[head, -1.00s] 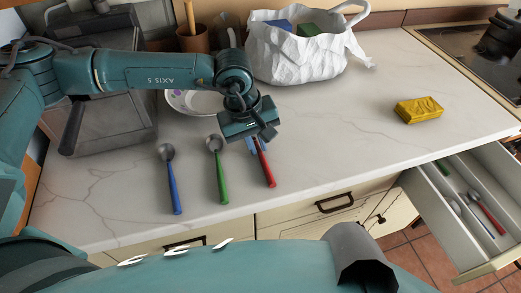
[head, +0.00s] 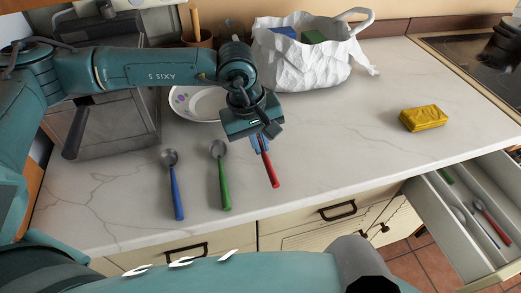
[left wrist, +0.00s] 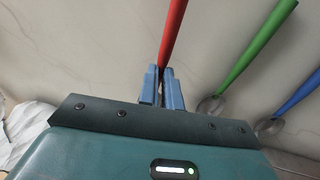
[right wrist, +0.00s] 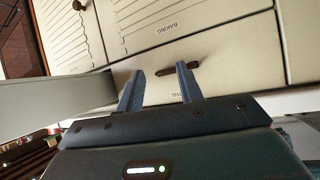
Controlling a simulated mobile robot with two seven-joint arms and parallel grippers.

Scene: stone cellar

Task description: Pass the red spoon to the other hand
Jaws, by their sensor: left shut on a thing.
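The red spoon (head: 271,173) lies near the front of the marble counter, its handle toward the front edge. Its bowl is hidden beneath my left gripper (head: 260,144). In the left wrist view, the blue fingers (left wrist: 161,88) are closed together on the spoon, and the red handle (left wrist: 173,35) runs out beyond them. I cannot tell whether the spoon is lifted. My right gripper (right wrist: 158,85) is open and empty. It faces the cabinet fronts below the counter, and its fingers are not seen in the head view.
A green spoon (head: 224,184) and a blue spoon (head: 177,193) lie left of the red one. An open drawer (head: 438,215) with utensils juts out at the right.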

